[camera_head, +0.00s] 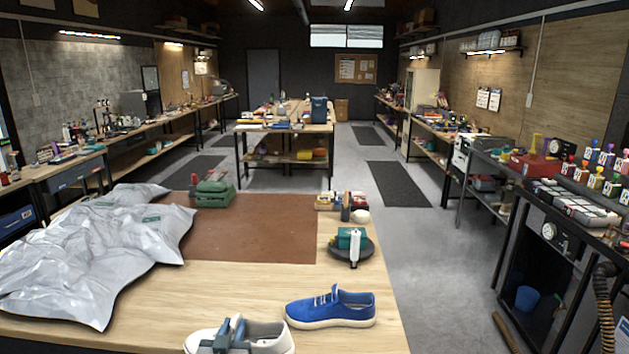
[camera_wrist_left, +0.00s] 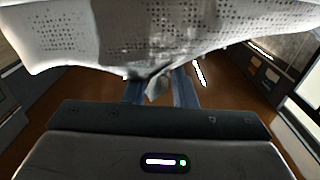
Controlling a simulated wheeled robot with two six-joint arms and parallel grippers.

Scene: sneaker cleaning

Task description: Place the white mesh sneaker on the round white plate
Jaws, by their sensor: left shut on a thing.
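The white mesh sneaker (camera_head: 262,334) is at the bottom edge of the head view, partly cut off. My left gripper (camera_head: 234,334) is over its opening and shut on it. In the left wrist view the sneaker's perforated white upper (camera_wrist_left: 130,32) fills the top, and the gripper's blue-grey fingers (camera_wrist_left: 158,90) reach up to its edge. I cannot tell how far the sneaker is above the table. I cannot make out a round white plate in either view. My right gripper is not in view.
A blue sneaker (camera_head: 330,309) stands just right of the white one. A dark round stand (camera_head: 368,253) holds a teal item and a white bottle.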

